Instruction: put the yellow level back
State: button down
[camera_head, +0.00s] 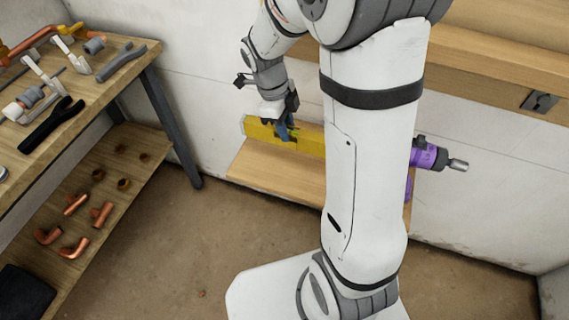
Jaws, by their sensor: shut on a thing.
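The yellow level (260,131) is a long yellow bar, seen in the head view just above a low wooden shelf. My gripper (284,133) is shut on the level near its left part. The level's right part is hidden behind my own arm. I cannot tell whether the level touches the shelf or hangs slightly above it.
The low wooden shelf (270,172) stands against the white wall. A purple drill-like tool (428,156) shows right of my arm. At left, a workbench (103,91) holds pipes and tools, with copper fittings (76,204) on its lower shelf. A wooden ledge (490,65) is at upper right.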

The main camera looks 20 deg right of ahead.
jog(key=x, duration=0.3)
jog(key=w+a+b+x, duration=0.1)
jog(key=x, duration=0.2)
jog(key=b+x, duration=0.1)
jog(key=x, duration=0.2)
jog(key=shift+a+f, duration=0.35)
jog(key=shift+f, duration=0.3)
jog(key=shift+w+f, duration=0.1)
jog(key=shift+f, duration=0.05)
jog(key=c, duration=1.1)
grip_release()
